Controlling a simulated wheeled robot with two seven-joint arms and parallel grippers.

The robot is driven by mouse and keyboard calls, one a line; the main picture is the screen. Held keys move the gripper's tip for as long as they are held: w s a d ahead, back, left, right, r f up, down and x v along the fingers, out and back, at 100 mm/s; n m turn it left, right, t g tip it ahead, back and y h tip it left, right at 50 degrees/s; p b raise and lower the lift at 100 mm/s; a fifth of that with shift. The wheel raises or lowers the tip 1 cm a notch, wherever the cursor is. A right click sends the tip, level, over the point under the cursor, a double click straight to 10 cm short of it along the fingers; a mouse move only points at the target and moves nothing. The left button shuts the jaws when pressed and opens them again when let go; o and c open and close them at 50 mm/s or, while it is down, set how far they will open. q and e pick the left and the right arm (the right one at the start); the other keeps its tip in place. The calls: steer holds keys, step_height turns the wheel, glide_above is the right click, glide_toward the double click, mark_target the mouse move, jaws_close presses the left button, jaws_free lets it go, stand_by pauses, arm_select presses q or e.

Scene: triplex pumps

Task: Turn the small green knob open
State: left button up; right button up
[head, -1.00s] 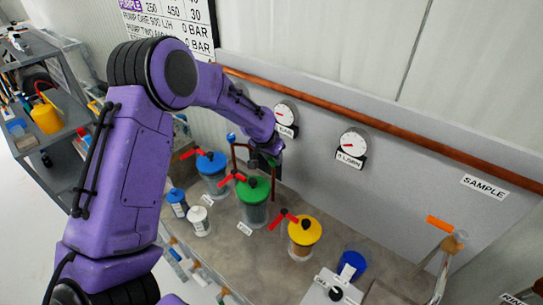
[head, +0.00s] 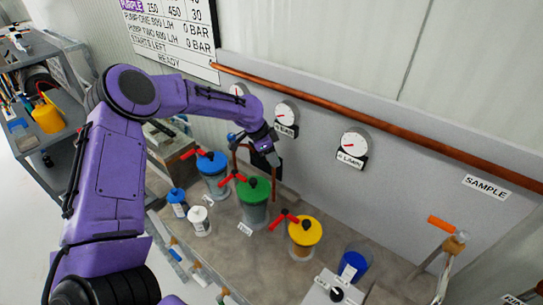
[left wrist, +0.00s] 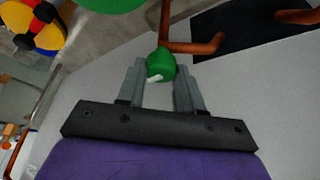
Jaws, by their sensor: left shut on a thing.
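The small green knob (left wrist: 160,64) shows in the left wrist view, with a white mark on its near side. It sits by a copper pipe (left wrist: 195,45). My left gripper (left wrist: 160,75) is shut on the knob, with one grey finger on each side of it. In the head view my left gripper (head: 270,152) is at the wall behind the green-lidded pump (head: 254,205). The knob is hidden there by the gripper.
A blue-lidded pump (head: 212,164) and a yellow-lidded pump (head: 303,232) flank the green one, each with a red handle. Gauges (head: 352,144) hang on the wall. A blue cup (head: 355,264) stands at the front right. A long copper pipe (head: 380,128) runs above.

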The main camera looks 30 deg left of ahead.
arm_select(q)
steer(key=shift+m, duration=0.4)
steer(key=o, duration=1)
steer(key=shift+a, duration=0.1)
steer(key=shift+a+r, duration=0.1)
steer(key=shift+r, duration=0.1)
steer(key=b+v, duration=0.3)
steer(key=v, duration=0.7)
steer(key=shift+a, duration=0.1)
